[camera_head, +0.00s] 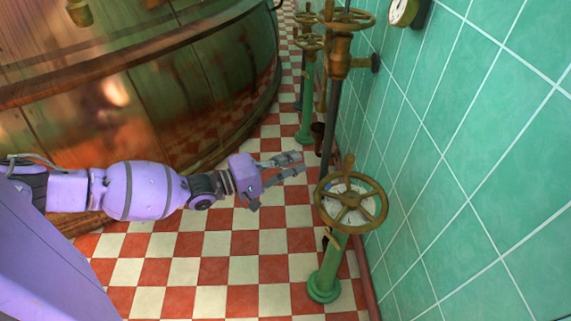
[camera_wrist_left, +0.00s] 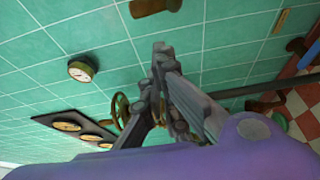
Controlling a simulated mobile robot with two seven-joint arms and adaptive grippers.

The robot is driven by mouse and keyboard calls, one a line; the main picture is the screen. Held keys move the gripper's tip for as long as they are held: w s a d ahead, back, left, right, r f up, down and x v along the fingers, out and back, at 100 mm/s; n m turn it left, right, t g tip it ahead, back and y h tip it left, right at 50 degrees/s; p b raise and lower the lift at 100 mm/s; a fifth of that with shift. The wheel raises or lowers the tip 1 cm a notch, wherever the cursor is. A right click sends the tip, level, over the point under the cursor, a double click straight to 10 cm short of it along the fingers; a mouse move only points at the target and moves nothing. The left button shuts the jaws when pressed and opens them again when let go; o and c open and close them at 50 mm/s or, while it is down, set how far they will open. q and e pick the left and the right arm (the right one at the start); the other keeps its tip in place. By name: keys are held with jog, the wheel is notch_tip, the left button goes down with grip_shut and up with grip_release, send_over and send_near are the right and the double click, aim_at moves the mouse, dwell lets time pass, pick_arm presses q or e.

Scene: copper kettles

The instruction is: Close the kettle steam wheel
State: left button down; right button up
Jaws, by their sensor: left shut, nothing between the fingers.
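A brass steam wheel (camera_head: 350,204) with spokes and an upright handle knob sits on a green pedestal (camera_head: 325,278) by the tiled wall. My left gripper (camera_head: 300,163) is shut and empty, to the left of the wheel and apart from it in the head view. Its fingers also show in the left wrist view (camera_wrist_left: 160,50), pointing toward the tiled wall. A brass wheel (camera_wrist_left: 121,110) shows partly behind the fingers there; I cannot tell which wheel it is. My right gripper is in neither view.
A large copper kettle (camera_head: 190,90) fills the left back. More brass valve wheels (camera_head: 347,17) on pipes stand farther back along the green tiled wall (camera_head: 480,150). A round gauge (camera_head: 403,11) hangs on the wall. The checkered floor (camera_head: 215,270) is clear in front.

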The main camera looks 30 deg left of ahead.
pick_arm(q)
jog(key=w+d, duration=0.6)
jog(key=d, duration=0.2)
dwell(0.5)
